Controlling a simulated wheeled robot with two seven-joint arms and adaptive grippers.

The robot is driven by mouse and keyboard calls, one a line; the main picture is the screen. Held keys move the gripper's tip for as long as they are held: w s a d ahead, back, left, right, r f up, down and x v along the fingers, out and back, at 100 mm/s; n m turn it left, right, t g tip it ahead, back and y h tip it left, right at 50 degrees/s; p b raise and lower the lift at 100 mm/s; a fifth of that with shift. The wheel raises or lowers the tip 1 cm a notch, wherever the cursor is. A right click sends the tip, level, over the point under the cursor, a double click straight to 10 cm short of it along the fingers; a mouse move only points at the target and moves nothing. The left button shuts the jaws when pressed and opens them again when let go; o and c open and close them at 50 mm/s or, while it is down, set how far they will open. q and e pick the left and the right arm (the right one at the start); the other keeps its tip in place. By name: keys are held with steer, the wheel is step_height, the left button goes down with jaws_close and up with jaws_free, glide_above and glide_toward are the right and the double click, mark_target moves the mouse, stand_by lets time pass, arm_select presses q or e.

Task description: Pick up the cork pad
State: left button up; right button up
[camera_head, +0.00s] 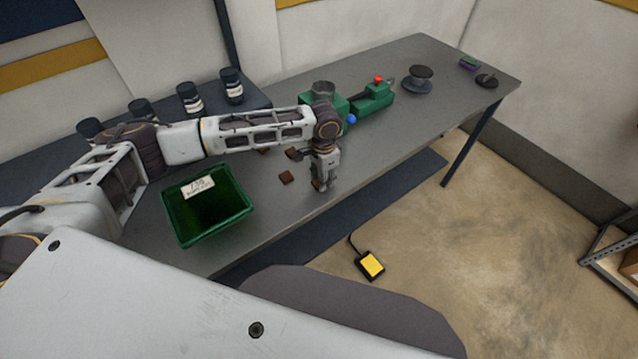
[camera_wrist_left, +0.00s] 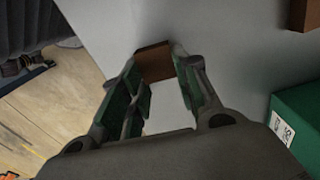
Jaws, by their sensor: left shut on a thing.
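My left gripper (camera_head: 321,186) points down over the front edge of the grey table. In the left wrist view its green-padded fingers (camera_wrist_left: 162,78) are shut on a brown cork pad (camera_wrist_left: 154,62), which sits between the fingertips. I cannot tell whether this pad still touches the table. A second cork pad (camera_head: 286,177) lies flat on the table between the gripper and the green bin. Another brown pad (camera_head: 293,153) lies farther back, partly near my arm. My right gripper is not in view.
A green bin (camera_head: 176,216) with a white label stands on the table (camera_head: 262,222) left of the gripper. A green machine (camera_head: 372,100) with a red button stands behind. Several dark jars (camera_head: 232,88) are at the back left. A yellow pedal (camera_head: 371,265) is on the floor.

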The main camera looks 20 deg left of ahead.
arm_select(q)
steer(key=shift+r, duration=0.1)
step_height(320, 180, up, 10)
steer(key=shift+b, duration=0.45)
stand_by(0.4)
stand_by(0.6)
steer(key=shift+w, duration=0.3)
